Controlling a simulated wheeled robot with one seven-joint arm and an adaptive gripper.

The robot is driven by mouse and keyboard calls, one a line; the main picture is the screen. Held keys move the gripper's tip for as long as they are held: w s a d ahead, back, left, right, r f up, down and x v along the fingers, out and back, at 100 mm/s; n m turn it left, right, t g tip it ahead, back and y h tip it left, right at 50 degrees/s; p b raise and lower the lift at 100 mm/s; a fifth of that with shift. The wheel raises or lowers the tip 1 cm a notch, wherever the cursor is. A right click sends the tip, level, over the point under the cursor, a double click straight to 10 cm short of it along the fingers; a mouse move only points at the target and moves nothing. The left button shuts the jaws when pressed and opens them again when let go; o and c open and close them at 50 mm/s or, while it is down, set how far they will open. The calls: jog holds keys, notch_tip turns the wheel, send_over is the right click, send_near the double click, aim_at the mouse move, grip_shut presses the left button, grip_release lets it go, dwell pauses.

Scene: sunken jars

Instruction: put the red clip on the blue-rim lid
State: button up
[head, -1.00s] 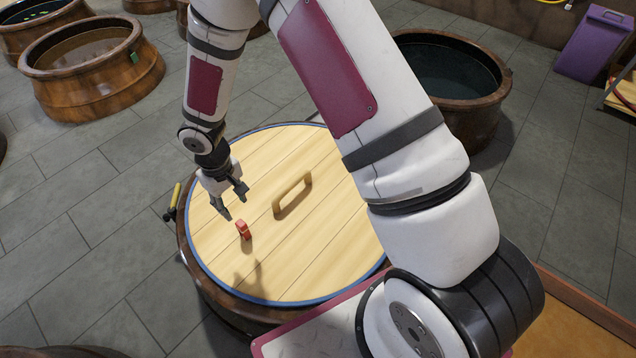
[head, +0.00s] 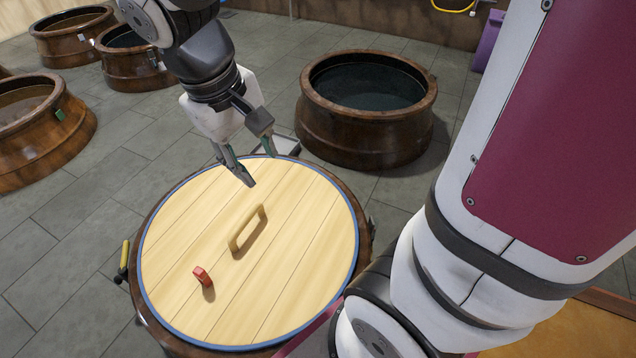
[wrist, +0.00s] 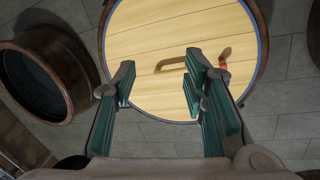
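The red clip (head: 202,276) rests on the wooden lid with the blue rim (head: 300,225), left of and nearer than the lid's handle (head: 247,228). The lid covers a brown jar. My gripper (head: 260,163) is open and empty, raised above the far part of the lid and apart from the clip. In the wrist view, my gripper (wrist: 160,82) shows its two green-padded fingers spread wide with nothing between them. The clip also shows there (wrist: 225,60), beside the handle and partly hidden behind the right finger.
An open jar with dark liquid (head: 366,105) stands behind the lidded jar to the right. More open jars (head: 30,130) stand at the left. A yellow-handled tool (head: 124,258) is at the lidded jar's left side. Grey floor lies clear at the left.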

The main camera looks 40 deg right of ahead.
jog(key=s+r+y, duration=0.1)
jog(key=s+r, duration=0.1)
jog(key=s, duration=0.7)
jog(key=s+r+m+y, duration=0.1)
jog(key=s+r, duration=0.1)
jog(key=s, duration=0.8)
jog(key=shift+s+r+y, duration=0.15)
jog(key=shift+r+y, duration=0.2)
jog(key=shift+y, duration=0.05)
notch_tip(320, 180, up, 27)
jog(key=t+p, duration=0.3)
jog(key=p, duration=2.2)
jog(key=shift+d+r+t+p, duration=0.15)
jog(key=shift+d+t+p, duration=0.1)
jog(key=shift+t+p, duration=0.15)
jog(key=shift+c, duration=0.8)
jog(key=shift+d, duration=0.15)
